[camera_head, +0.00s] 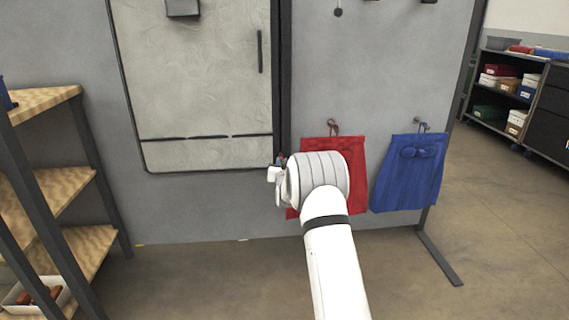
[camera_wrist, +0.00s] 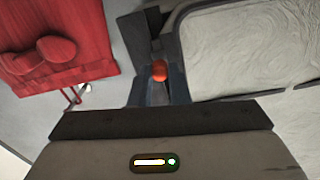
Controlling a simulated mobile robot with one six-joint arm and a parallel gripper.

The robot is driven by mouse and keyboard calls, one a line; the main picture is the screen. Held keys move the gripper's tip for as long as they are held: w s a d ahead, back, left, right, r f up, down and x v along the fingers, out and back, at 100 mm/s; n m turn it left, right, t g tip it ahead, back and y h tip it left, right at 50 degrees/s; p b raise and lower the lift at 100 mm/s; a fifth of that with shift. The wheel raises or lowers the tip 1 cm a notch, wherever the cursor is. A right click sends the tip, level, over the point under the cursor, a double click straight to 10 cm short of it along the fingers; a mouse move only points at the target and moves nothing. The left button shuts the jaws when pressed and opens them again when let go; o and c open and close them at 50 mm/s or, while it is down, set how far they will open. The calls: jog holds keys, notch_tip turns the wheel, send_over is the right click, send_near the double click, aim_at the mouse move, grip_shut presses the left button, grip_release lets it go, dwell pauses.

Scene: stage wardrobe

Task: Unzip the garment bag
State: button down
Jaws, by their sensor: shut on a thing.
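The garment bag (camera_head: 200,90) is a pale grey, creased panel with dark edging, hanging on the grey wall panel. It also shows at the right of the wrist view (camera_wrist: 250,50). A dark strip (camera_head: 285,75) runs down beside its right edge. My gripper (camera_head: 279,163) is at the bag's lower right corner, near the bottom of that strip. In the wrist view my gripper (camera_wrist: 158,90) is shut on a small orange-red knob (camera_wrist: 159,70), which looks like the zip pull. My own wrist partly hides the contact in the head view.
A red cloth bag (camera_head: 357,175) hangs just right of my gripper, partly behind my arm. A blue cloth bag (camera_head: 410,172) hangs further right. Wooden shelves (camera_head: 60,195) stand at left. A dark shelf unit with boxes (camera_head: 505,90) stands at the back right.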

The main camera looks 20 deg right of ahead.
jog(key=c, duration=1.6)
grip_release()
jog(key=shift+a+f, duration=0.25)
jog(key=shift+f, duration=0.05)
jog(key=shift+o, duration=1.3)
jog(key=shift+d+r, duration=0.1)
jog(key=shift+d, duration=0.1)
jog(key=shift+r, duration=0.1)
jog(key=p+v, duration=0.2)
jog(key=v, duration=0.5)
jog(key=shift+s+p, duration=0.35)
jog(key=shift+s, duration=0.05)
